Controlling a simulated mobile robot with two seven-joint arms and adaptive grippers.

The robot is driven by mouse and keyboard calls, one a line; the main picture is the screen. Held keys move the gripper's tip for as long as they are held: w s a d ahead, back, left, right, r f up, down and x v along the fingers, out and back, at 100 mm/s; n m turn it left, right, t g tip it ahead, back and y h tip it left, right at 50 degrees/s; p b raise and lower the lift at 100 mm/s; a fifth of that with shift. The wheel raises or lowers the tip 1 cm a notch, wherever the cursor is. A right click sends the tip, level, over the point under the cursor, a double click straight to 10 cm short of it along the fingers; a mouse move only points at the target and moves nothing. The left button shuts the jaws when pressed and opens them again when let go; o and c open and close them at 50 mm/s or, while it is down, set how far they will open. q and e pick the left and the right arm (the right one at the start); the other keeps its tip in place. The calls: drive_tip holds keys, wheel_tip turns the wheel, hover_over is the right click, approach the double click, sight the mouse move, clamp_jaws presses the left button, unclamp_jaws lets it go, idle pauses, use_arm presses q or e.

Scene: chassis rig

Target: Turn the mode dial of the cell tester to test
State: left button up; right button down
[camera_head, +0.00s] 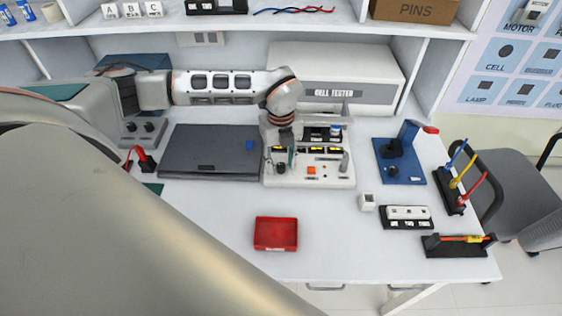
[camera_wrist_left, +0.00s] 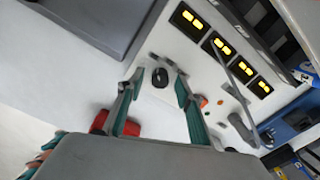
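The cell tester is a white box (camera_head: 340,93) labelled "CELL TESTER" at the back of the bench, with a white panel (camera_head: 335,181) in front of it. The panel carries yellow-lit displays, also seen in the left wrist view (camera_wrist_left: 221,46), and an orange button (camera_head: 311,170). A round black dial (camera_wrist_left: 160,78) shows on the panel in the left wrist view; its markings are too small to read. My left gripper (camera_head: 281,166) is over the panel's left part. In the left wrist view its open fingers (camera_wrist_left: 160,84) stand either side of the dial; contact is unclear.
A dark grey flat case (camera_head: 210,150) lies left of the panel. A red tray (camera_head: 275,234) sits in front. A blue fixture (camera_head: 401,168), a white socket block (camera_head: 406,213) and racks with coloured leads (camera_head: 452,190) stand right.

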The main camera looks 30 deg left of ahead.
use_arm(q)
clamp_jaws()
